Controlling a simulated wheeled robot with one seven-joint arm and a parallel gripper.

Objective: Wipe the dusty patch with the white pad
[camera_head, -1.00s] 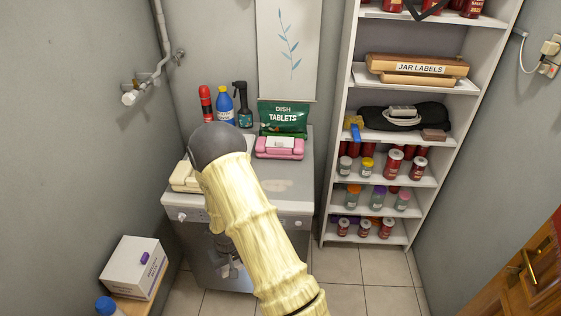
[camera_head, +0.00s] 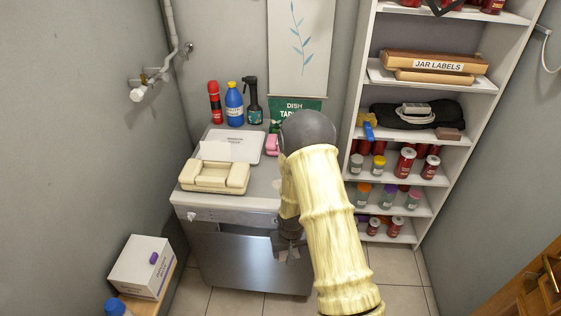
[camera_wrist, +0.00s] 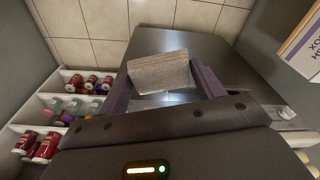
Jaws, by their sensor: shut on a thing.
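My gripper (camera_head: 288,246) hangs in front of the dishwasher, below its top edge, in the head view. In the wrist view my gripper (camera_wrist: 163,88) is shut on a pale grey-beige pad (camera_wrist: 158,72), held between its two fingers. The pad cannot be made out in the head view. The dishwasher top (camera_head: 262,188) shows bare to the left of my arm. No dusty patch is clear now; my arm covers the right part of the top.
A cream case (camera_head: 214,177), a white tray (camera_head: 233,143), a pink item (camera_head: 272,145), bottles (camera_head: 234,104) and a dish tablets bag (camera_head: 290,110) stand on the dishwasher. Shelves (camera_head: 437,178) stand right. A white box (camera_head: 141,267) is at lower left.

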